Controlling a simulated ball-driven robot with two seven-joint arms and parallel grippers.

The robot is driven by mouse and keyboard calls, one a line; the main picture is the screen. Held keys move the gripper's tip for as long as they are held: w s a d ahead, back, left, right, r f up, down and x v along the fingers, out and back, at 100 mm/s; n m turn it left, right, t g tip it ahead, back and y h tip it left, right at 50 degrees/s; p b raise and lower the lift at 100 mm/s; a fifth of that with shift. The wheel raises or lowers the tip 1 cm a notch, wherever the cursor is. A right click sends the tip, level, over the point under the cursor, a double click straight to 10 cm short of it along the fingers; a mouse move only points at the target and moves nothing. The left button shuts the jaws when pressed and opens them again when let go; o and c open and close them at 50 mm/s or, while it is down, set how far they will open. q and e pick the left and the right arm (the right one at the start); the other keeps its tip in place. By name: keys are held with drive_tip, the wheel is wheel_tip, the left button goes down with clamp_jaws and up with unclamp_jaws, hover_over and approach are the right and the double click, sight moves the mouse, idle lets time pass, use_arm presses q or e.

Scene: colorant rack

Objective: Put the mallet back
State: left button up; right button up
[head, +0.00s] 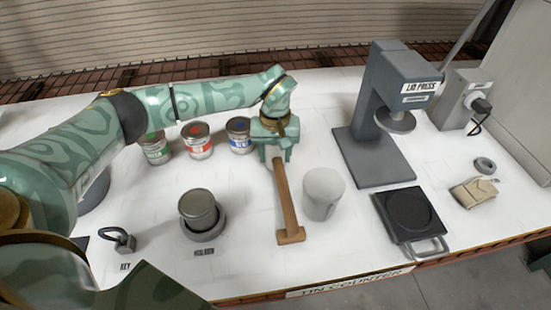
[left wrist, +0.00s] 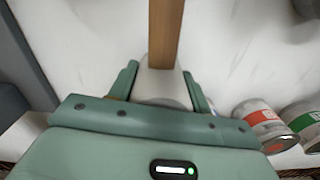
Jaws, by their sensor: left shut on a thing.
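The mallet (head: 284,200) has a brown wooden handle, with a wider wooden block at its near end. Its far end is pale and sits between the fingers of my left gripper (head: 272,145), which is shut on it. In the left wrist view the brown handle (left wrist: 164,32) runs up out of the frame from the pale part (left wrist: 160,85) between the fingers (left wrist: 160,88). I cannot tell whether the mallet touches the counter. My right gripper is not in view.
A pale cup (head: 322,195) stands just right of the mallet, and a grey can (head: 198,208) in a round base stands left. Paint cans (head: 198,142) stand behind. The lid press (head: 385,110) and a dark plate (head: 410,215) are at right. A key (head: 120,238) lies front left.

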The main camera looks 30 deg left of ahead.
use_arm(q)
wheel_tip(320, 180, down, 2)
drive_tip(key=shift+r, duration=0.1)
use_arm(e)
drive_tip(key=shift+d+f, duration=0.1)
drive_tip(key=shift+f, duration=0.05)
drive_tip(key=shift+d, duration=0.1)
use_arm(q)
drive_tip(key=o, duration=1.4)
drive_tip(key=shift+f, duration=0.2)
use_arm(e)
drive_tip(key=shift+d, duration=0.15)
use_arm(q)
wheel_tip(320, 180, up, 12)
drive_tip(key=shift+f+p, duration=0.1)
drive_tip(key=shift+p, duration=0.75)
drive_tip(key=shift+r, duration=0.3)
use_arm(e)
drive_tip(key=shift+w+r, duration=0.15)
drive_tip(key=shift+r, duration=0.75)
